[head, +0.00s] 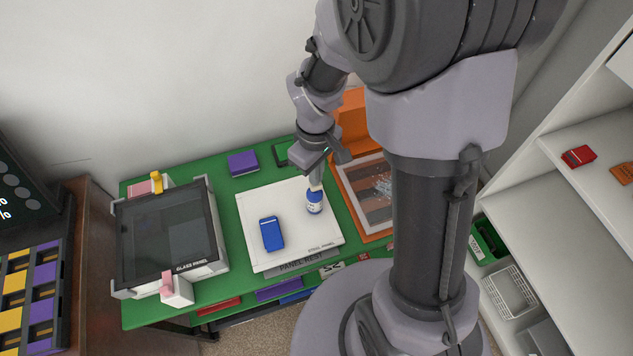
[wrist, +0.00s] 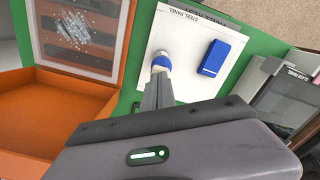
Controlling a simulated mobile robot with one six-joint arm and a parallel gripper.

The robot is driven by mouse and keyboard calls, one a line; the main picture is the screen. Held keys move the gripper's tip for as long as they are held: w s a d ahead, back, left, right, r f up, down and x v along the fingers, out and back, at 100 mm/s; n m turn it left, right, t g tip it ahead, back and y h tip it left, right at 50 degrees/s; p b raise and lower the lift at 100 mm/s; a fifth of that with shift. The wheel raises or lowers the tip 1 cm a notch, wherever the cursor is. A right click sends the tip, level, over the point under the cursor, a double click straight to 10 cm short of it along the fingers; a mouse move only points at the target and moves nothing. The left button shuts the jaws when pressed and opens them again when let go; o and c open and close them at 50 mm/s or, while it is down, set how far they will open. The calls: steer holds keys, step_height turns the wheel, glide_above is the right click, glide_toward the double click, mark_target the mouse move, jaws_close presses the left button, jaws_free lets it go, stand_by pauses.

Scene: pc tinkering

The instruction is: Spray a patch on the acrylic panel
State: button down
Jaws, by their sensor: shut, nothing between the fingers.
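A small blue spray bottle with a white label (head: 314,204) stands on the white panel marked STEEL PANEL (head: 262,212). In the wrist view the bottle (wrist: 161,63) is at the tips of my gripper (wrist: 158,78), partly hidden by the fingers. My gripper (head: 316,182) is shut and empty, just above the bottle's top in the head view. A clear window in an orange frame (head: 342,192) lies to the right, with a white speckled patch (wrist: 85,27) on it. No acrylic label is readable; this may be the acrylic panel. My arm hides part of it in the head view.
A blue box-shaped item (head: 272,233) lies on the steel panel. A dark glass panel in a frame (head: 168,236) stands at the left of the green table (head: 210,182). A purple block (head: 243,162) lies behind. White shelves (head: 570,205) stand at the right.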

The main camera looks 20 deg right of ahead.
steer(key=shift+f+b, duration=0.5)
steer(key=shift+f, duration=0.25)
steer(key=shift+r, duration=0.1)
steer(key=shift+r+p, duration=1.1)
steer(key=shift+r, duration=0.1)
step_height(320, 180, up, 5)
steer(key=p, duration=0.4)
